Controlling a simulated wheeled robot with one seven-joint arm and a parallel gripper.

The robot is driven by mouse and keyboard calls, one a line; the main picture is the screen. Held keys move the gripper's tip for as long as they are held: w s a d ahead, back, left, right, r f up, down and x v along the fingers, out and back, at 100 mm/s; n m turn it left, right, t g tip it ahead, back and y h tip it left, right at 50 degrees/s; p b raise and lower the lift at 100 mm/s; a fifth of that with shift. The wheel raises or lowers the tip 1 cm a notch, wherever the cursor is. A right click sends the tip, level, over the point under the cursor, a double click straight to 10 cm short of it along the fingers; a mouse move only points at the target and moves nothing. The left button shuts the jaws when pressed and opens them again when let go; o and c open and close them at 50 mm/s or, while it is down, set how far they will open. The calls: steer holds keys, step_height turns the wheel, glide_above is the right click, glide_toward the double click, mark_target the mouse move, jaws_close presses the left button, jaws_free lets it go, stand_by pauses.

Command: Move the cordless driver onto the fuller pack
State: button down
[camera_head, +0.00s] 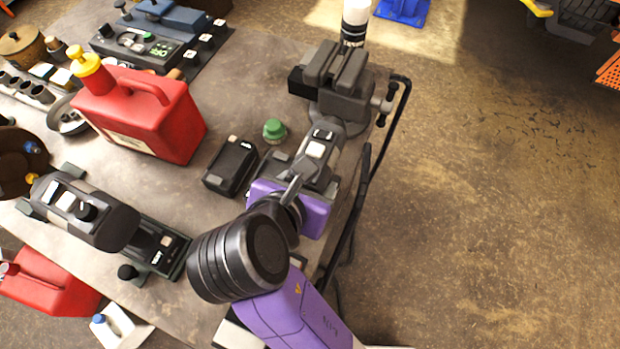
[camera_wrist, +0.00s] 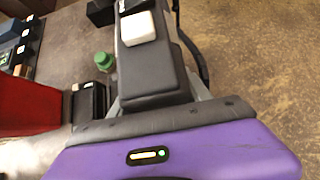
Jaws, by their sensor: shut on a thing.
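My gripper (camera_head: 305,178) is shut on a dark grey body with a white block on top, which looks like the cordless driver (camera_head: 317,150). In the wrist view the driver (camera_wrist: 155,70) points away from my gripper (camera_wrist: 157,100), with a finger on each side. It is over the bench's right side, in front of the vise; I cannot tell whether it touches the bench. A black pack (camera_head: 231,166) lies just to its left; it also shows in the wrist view (camera_wrist: 88,102). A dark green unit (camera_head: 158,250) stands at the bench's front; charge levels are not readable.
A green knob (camera_head: 274,131) sits between the pack and the vise (camera_head: 345,85). A red fuel can (camera_head: 140,112) stands left of the pack. A grey-black device (camera_head: 85,212) is at front left. Bare bench (camera_head: 240,90) lies behind the pack.

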steer(key=shift+r, duration=0.15)
steer(key=shift+c, duration=2)
jaws_free()
steer(key=shift+f, duration=0.2)
steer(key=p+v, duration=0.1)
steer(key=v, duration=0.7)
steer(key=shift+p, duration=0.35)
